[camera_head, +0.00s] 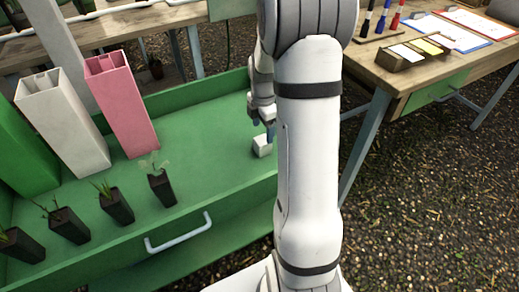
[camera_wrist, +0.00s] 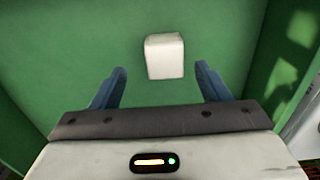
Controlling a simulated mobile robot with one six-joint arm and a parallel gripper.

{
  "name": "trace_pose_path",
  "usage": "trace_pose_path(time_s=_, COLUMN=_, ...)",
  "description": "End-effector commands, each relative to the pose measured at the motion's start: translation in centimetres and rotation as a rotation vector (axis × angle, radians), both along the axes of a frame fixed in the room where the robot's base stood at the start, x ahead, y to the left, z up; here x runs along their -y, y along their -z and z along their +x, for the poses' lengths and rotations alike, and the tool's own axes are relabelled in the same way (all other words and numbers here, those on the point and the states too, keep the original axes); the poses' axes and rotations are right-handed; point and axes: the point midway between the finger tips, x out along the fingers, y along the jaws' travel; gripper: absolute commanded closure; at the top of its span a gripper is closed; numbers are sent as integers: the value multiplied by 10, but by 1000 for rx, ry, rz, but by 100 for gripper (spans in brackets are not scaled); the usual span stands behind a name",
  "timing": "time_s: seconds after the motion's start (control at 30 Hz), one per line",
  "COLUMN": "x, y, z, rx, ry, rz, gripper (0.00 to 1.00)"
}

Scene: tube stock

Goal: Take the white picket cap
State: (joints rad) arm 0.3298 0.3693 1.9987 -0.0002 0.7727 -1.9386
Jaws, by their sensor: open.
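The white picket cap (camera_head: 262,146) is a small white block on the green floor of the tray, close to my arm. In the wrist view the cap (camera_wrist: 164,56) lies just ahead of and roughly between the fingertips. My gripper (camera_head: 268,128) hangs above and beside the cap. In the wrist view my gripper (camera_wrist: 162,82) shows two blue fingers spread apart with nothing between them. My arm hides part of the tray's right side.
In the green tray (camera_head: 195,222) stand a white square tube (camera_head: 72,130), a pink one (camera_head: 125,110) and a green one (camera_head: 25,150) at left. Several dark seedling pots (camera_head: 116,206) line the front. A wooden table (camera_head: 385,75) with markers and clipboards stands at right.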

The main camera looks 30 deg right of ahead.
Motion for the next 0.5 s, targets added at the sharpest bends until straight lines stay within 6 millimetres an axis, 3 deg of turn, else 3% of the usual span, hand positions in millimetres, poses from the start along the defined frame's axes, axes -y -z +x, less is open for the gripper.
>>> trace_pose_path(time_s=0.27, x=-1, y=28, z=-2, rx=-2, ry=0, rz=1, gripper=31)
trace_pose_path(time_s=0.5, x=-4, y=64, z=-7, rx=-3, ry=1, rz=1, gripper=31)
